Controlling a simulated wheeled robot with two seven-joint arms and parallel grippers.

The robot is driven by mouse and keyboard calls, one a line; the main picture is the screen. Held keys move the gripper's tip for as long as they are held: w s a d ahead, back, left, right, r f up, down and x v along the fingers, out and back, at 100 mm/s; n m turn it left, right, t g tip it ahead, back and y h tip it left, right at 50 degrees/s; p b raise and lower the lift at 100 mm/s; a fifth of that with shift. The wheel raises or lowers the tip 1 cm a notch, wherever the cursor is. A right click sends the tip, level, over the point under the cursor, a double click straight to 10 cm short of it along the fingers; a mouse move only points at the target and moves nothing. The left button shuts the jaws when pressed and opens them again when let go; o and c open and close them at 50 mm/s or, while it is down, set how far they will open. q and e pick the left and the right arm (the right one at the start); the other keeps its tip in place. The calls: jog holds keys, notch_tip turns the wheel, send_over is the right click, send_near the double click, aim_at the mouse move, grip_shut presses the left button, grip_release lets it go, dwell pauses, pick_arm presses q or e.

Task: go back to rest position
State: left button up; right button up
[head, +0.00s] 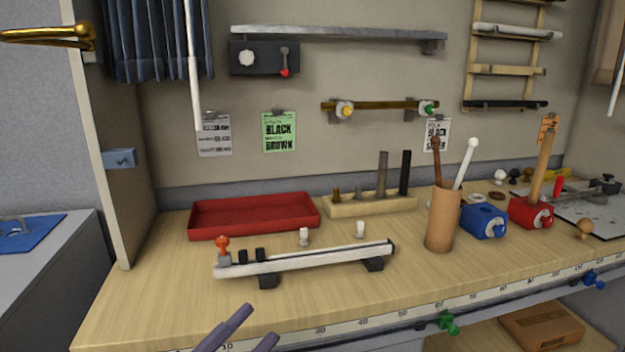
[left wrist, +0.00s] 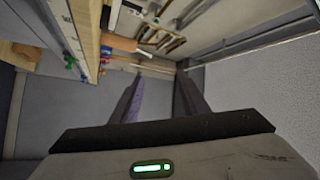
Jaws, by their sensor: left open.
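My left gripper (head: 260,323) shows at the bottom edge of the head view, in front of the wooden workbench (head: 150,310). Its two purple-grey fingers are apart with nothing between them. In the left wrist view the same left gripper (left wrist: 158,76) has its fingers spread and empty, over the grey floor. The bench front with its ruler edge (left wrist: 68,28) is to the left in that view. It touches no object that I can see. My right gripper is in neither view.
On the bench are a red tray (head: 255,232), a white rail on black feet (head: 310,260), a wooden block with pegs (head: 370,205), a brown cup with sticks (head: 442,220), and blue (head: 484,220) and red (head: 530,213) blocks. Green (head: 447,324) and blue (head: 593,280) knobs stick out from the front edge.

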pick_arm(q)
jog(key=s+a+f+n+y, duration=0.1)
jog(key=a+f+n+y, duration=0.1)
jog(key=f+n+y, duration=0.4)
jog(key=s+a+f+n+y, duration=0.1)
jog(key=a+f+n+y, duration=0.2)
jog(key=f, duration=0.4)
jog(key=s+a+f+n+g+y, duration=0.2)
jog(key=s+f+n+g, duration=0.6)
jog(key=s+f, duration=0.9)
notch_tip(320, 180, down, 5)
jog(key=shift+s+r+n+y, duration=0.1)
jog(key=shift+s+n+y, duration=0.35)
jog(key=shift+n, duration=0.35)
jog(key=shift+w, duration=0.15)
